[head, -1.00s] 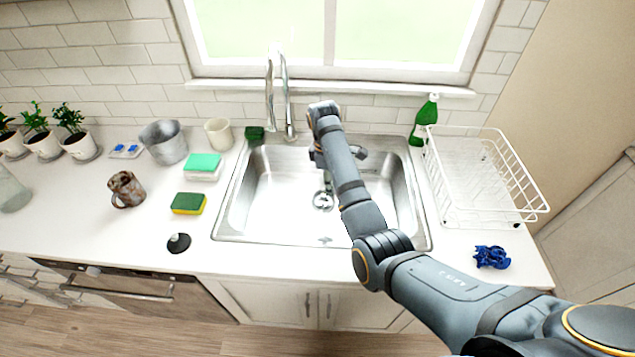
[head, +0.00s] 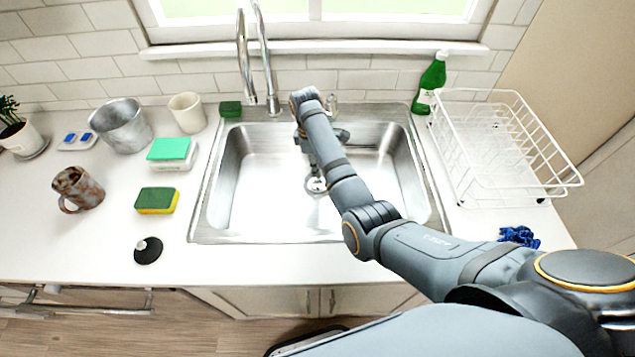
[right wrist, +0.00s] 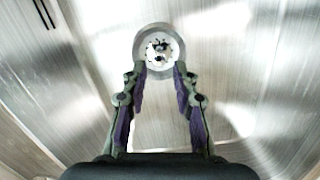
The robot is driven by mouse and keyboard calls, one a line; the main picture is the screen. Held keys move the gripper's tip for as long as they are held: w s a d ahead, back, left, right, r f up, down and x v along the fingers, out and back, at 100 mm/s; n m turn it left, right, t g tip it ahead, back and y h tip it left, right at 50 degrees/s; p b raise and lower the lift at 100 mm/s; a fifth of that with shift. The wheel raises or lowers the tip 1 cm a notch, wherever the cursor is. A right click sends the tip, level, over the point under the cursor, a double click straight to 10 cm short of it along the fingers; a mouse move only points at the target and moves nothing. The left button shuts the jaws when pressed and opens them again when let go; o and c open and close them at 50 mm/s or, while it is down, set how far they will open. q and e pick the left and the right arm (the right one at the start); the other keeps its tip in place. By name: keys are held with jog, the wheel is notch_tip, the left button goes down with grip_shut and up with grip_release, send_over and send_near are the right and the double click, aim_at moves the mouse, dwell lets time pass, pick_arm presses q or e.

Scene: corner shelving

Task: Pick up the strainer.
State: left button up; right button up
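The strainer (right wrist: 158,48) looks like a round metal piece in the drain at the bottom of the sink (head: 255,190). It also shows in the head view (head: 316,186), partly behind my right arm. My right gripper (right wrist: 160,72) points down into the sink. Its two fingers are apart, with the tips near the strainer's near edge and nothing clearly between them. Whether they touch it I cannot tell. In the head view the right gripper is mostly hidden by its own arm. My left gripper is not in view.
A faucet (head: 268,70) stands behind the sink. On the left counter are sponges (head: 157,200), a rusty mug (head: 78,188), a black stopper-like disc (head: 148,250) and a metal pot (head: 122,126). On the right are a green bottle (head: 430,82), a white rack (head: 470,185) and a blue cloth (head: 519,236).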

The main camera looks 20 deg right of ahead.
aim_at(318, 181)
jog(key=shift+d+f, duration=0.15)
jog(key=shift+f, duration=3.2)
grip_shut()
